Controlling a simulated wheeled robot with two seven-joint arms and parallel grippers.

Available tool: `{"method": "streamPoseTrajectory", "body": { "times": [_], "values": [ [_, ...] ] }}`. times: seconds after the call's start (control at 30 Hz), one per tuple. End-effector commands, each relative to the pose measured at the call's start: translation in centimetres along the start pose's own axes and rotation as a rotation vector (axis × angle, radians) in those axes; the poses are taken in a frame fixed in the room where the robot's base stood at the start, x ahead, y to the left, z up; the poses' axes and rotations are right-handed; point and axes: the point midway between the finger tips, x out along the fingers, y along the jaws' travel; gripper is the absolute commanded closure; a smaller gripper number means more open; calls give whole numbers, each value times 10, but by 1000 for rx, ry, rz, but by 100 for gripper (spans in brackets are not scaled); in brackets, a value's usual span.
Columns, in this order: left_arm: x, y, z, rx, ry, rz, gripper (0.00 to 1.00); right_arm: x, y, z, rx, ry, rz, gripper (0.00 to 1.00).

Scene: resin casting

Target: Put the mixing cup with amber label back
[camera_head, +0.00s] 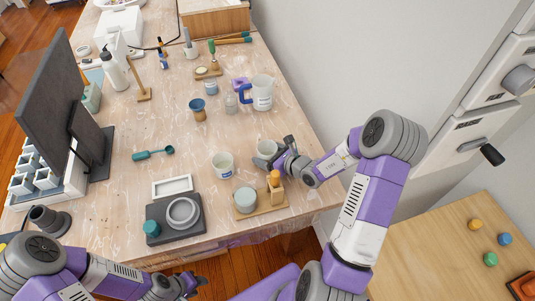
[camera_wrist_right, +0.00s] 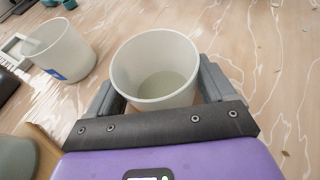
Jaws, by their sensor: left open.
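A pale mixing cup (camera_head: 266,148) stands at the right part of the workbench, and in the right wrist view (camera_wrist_right: 155,62) it is open at the top with a little clear liquid inside. No label shows on it; any amber label is hidden. My right gripper (camera_head: 282,153) has its fingers on both sides of this cup, close against its wall. A second cup (camera_head: 222,165), with a blue label, stands to its left and also shows in the right wrist view (camera_wrist_right: 62,50). My left gripper (camera_head: 191,284) is open and empty at the bench's front edge.
A wooden board (camera_head: 272,207) with a pale jar (camera_head: 245,200) lies in front of the cups. A dark scale (camera_head: 160,217) is to its left. A blue-handled pitcher (camera_head: 262,93) and a small jar (camera_head: 231,103) stand behind. A teal scoop (camera_head: 152,154) lies further left.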

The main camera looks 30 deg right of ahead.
Motion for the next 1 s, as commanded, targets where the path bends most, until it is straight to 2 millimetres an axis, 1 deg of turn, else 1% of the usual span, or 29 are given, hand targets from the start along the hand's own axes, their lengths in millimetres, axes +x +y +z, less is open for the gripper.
{"method": "streamPoseTrajectory", "body": {
  "times": [0.03,0.1,0.33,0.43,0.57,0.8,0.9,1.0],
  "values": [
    [0,0,0,0,0,0,57,0,0,0,0,0,0,8],
    [0,0,0,0,0,0,57,0,0,0,0,0,0,0],
    [-1,0,0,0,0,0,57,-1,0,1,0,0,0,0],
    [-6,2,0,0,0,0,57,-3,0,6,0,0,-1,0],
    [-12,4,0,0,0,0,57,-26,-2,6,0,2,-5,0],
    [-26,10,1,0,0,0,57,-80,-1,6,0,2,-5,0],
    [-30,12,1,0,0,0,57,-98,-1,6,1,2,-4,0],
    [-33,12,1,0,0,0,57,-111,-1,5,1,2,-4,0]
  ]
}}
